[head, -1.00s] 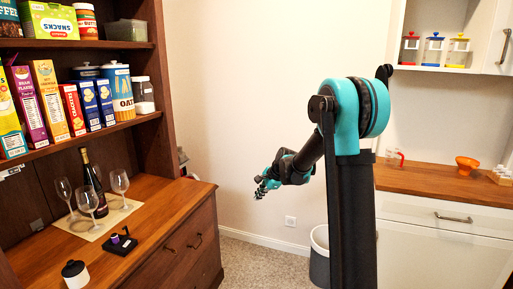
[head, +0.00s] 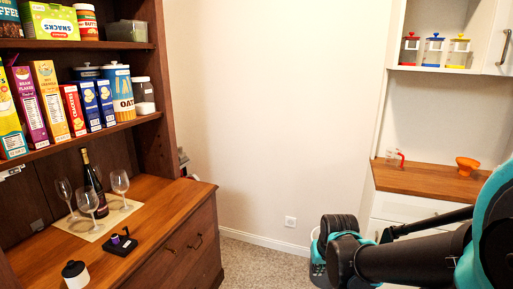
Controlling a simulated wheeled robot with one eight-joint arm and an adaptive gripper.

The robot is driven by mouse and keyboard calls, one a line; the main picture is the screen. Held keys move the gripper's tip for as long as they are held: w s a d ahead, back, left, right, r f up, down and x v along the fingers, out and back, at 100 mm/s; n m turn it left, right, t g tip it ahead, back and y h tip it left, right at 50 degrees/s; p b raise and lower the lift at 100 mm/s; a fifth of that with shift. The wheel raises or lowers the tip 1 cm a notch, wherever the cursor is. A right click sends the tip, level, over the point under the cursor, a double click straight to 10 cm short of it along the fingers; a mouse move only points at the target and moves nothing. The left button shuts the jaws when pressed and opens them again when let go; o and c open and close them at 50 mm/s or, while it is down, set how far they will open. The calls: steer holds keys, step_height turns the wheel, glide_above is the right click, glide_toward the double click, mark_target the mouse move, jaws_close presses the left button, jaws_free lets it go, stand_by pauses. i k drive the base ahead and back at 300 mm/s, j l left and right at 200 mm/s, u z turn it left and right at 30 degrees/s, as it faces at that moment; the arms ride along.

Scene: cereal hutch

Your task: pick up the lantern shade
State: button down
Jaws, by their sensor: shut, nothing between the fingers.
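I cannot pick out a lantern shade with certainty. A small orange flared piece (head: 467,164) stands on the wooden counter at the right; its shape is funnel-like, and I cannot tell if it is the shade. A small purple piece (head: 116,239) sits on a black stand on the hutch top at the left. My arm reaches in from the lower right, with its black and teal joints low in the picture. My gripper's fingers do not show. My arm is apart from the hutch top and below the orange piece in the picture.
The hutch top (head: 160,200) holds wine glasses (head: 120,182), a dark bottle (head: 94,184) and a white jar with a black lid (head: 76,276). Cereal boxes (head: 47,98) fill the shelf above. A clear measuring cup (head: 393,157) stands on the counter. Carpet lies between.

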mark_target(75, 274)
steer(key=u, duration=1.55)
